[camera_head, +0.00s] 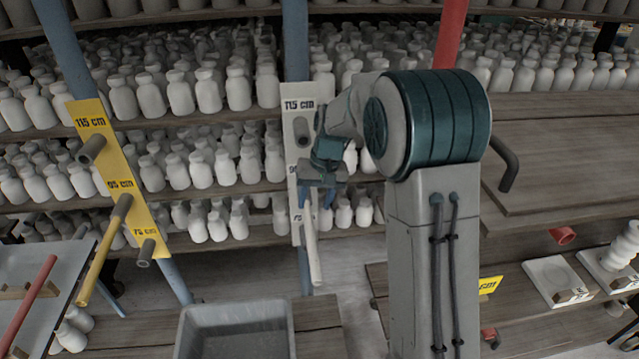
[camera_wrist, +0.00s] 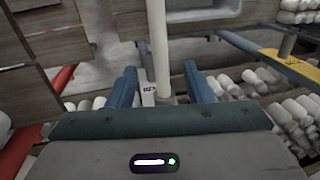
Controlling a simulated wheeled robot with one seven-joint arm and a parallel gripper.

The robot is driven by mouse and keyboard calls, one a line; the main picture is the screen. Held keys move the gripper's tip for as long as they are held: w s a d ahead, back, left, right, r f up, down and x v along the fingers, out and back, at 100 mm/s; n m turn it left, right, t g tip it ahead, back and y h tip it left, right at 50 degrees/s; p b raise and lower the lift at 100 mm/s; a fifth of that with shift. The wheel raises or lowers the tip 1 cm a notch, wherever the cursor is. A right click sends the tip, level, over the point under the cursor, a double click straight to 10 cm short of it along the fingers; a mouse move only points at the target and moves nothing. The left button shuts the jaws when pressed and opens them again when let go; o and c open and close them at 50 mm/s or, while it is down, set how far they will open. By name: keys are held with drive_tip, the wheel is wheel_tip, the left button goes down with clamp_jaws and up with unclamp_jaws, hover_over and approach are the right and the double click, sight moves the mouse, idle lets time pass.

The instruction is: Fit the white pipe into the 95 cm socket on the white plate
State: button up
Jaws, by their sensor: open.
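The white plate (camera_head: 302,155) stands upright on a blue post, with a 115 cm label and an empty socket at its top. The white pipe (camera_head: 313,255) slants down and outward from the plate's middle, around the 95 cm level. Its upper end is hidden behind my gripper, so how deep it sits in the socket cannot be seen. My gripper (camera_head: 317,200) is open beside the plate. In the wrist view, the pipe (camera_wrist: 158,45) runs between the spread blue fingers with a gap on both sides, and its far end meets the plate near a small label.
A yellow plate (camera_head: 118,175) on the left holds a yellow pipe (camera_head: 104,250) in its 95 cm socket. A grey bin (camera_head: 235,310) stands below. Shelves of white bottles fill the back. A tray with a red pipe (camera_head: 28,305) is at far left.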

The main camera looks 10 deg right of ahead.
wheel_tip(320, 180, up, 7)
drive_tip(key=d, duration=0.1)
drive_tip(key=shift+d+f+b, duration=0.15)
drive_tip(key=shift+b, duration=0.15)
drive_tip(key=s+d+t+h, duration=0.1)
drive_tip(key=s+d, duration=0.2)
drive_tip(key=s, duration=1)
drive_tip(key=s+d+r+t+h, duration=0.1)
drive_tip(key=s+d+t, duration=0.1)
drive_tip(key=s, duration=1.2)
drive_tip(key=shift+d+r, duration=0.25)
drive_tip(key=shift+d, duration=0.35)
drive_tip(key=shift+s, duration=0.1)
drive_tip(key=shift+c, duration=1.1)
drive_tip(key=shift+a, duration=0.1)
